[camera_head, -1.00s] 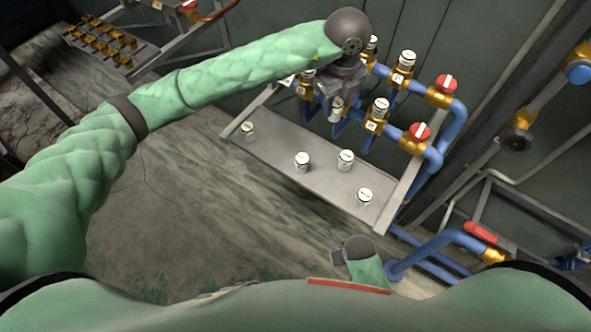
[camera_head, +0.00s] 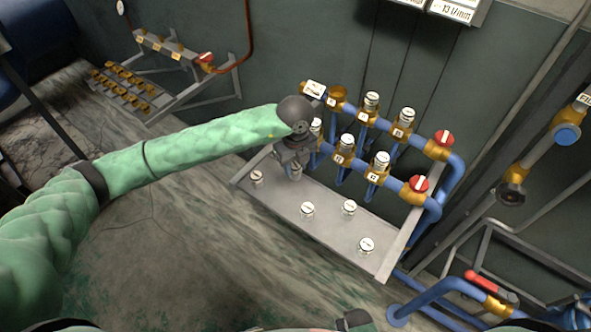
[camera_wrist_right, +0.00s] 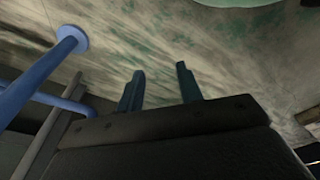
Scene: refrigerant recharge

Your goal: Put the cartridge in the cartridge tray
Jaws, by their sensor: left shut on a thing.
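My left gripper (camera_head: 294,161) is shut on a white cartridge (camera_head: 295,173), mostly hidden under it. It holds the cartridge above the back left part of a grey metal tray (camera_head: 328,231); whether the cartridge touches the tray I cannot tell. On the tray stand more white-capped cartridges, at the left end (camera_head: 257,176), in the middle (camera_head: 308,209) and farther right (camera_head: 366,245). My right gripper (camera_wrist_right: 160,90) is open and empty in the right wrist view, its two dark fingers apart over the floor.
Behind the tray runs a blue pipe manifold with brass sockets, several holding white-capped cartridges (camera_head: 381,161). Red valve knobs (camera_head: 419,185) stand at its right. A rack with brass pieces (camera_head: 125,85) is at the far left. A blue pipe (camera_head: 430,297) is at lower right.

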